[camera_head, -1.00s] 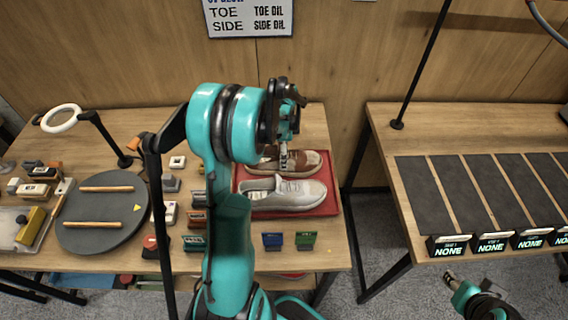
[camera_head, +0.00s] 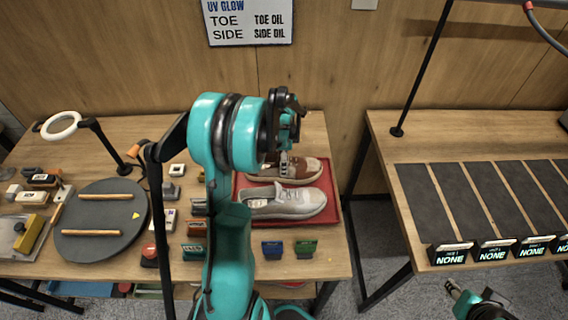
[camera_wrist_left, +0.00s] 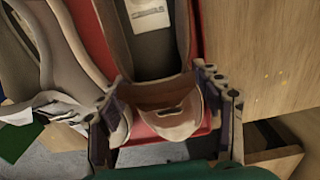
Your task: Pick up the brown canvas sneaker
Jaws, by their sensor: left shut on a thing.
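The brown canvas sneaker (camera_head: 305,168), with a pale toe, is at the back of the red tray (camera_head: 328,212), behind a light grey sneaker (camera_head: 290,203). My left arm hides part of it. My left gripper (camera_head: 285,163) reaches down to its heel end. In the left wrist view the gripper (camera_wrist_left: 165,90) has one finger on each side of the heel of the brown sneaker (camera_wrist_left: 178,122) and is shut on it. I cannot tell whether the sneaker is clear of the tray. My right gripper (camera_head: 462,294) is at the lower right, over the floor, its jaws unclear.
A dark round turntable (camera_head: 100,245) with two wooden bars, a ring lamp (camera_head: 62,126) and several small blocks are on the left of the table. A second table (camera_head: 420,215) with dark mats stands right, across a gap. A wooden wall is behind.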

